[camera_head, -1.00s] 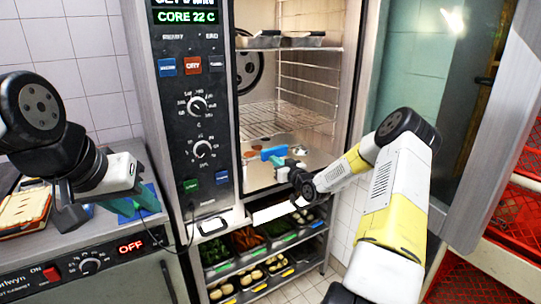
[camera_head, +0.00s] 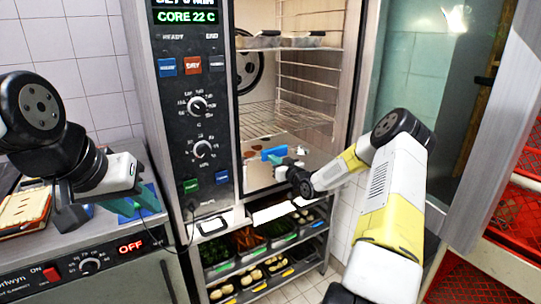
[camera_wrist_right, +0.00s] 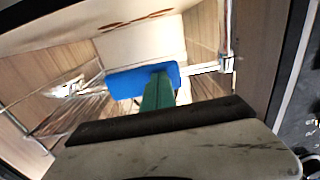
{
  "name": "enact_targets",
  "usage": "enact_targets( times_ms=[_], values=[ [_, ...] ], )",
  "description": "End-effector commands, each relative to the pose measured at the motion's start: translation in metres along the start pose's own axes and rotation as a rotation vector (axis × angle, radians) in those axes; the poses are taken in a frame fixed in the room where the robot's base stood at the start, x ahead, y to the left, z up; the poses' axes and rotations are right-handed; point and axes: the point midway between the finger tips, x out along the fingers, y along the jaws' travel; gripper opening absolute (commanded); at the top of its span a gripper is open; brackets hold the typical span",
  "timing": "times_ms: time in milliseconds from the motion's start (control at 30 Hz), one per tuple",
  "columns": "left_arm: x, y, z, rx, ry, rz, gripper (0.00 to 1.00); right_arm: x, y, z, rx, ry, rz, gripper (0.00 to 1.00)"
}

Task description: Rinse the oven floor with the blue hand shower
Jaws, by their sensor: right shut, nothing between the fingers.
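The oven (camera_head: 229,130) stands open, with reddish-brown marks on its floor (camera_head: 318,158). My right gripper (camera_head: 283,160) reaches into the oven mouth just above the floor. Its green fingers (camera_wrist_right: 158,92) are shut, with nothing seen between them. A blue block-like piece (camera_head: 273,153) is at the fingertips; in the right wrist view the blue piece (camera_wrist_right: 141,82) lies across behind them. Whether it is the hand shower's head, and whether it touches the fingers, I cannot tell. No water shows. My left gripper (camera_head: 141,203) hangs above the left counter; its jaw gap is unclear.
Wire racks (camera_head: 285,117) and shallow pans (camera_head: 303,41) are inside the oven, above its floor. The glass door (camera_head: 425,75) stands open at the right. Trays of vegetables (camera_head: 247,239) stand below. A dark cord hangs at the left of the oven.

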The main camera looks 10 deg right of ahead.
Motion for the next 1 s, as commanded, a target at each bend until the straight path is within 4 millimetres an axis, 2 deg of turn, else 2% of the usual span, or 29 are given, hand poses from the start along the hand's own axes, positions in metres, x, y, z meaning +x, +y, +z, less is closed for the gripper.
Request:
enact_targets(
  times_ms=[1000],
  values=[
    [0.0,0.0,0.0,0.0,0.0,0.0,0.36,0.062,0.0,0.0,-0.001,0.001,0.0,0.0]
  ],
)
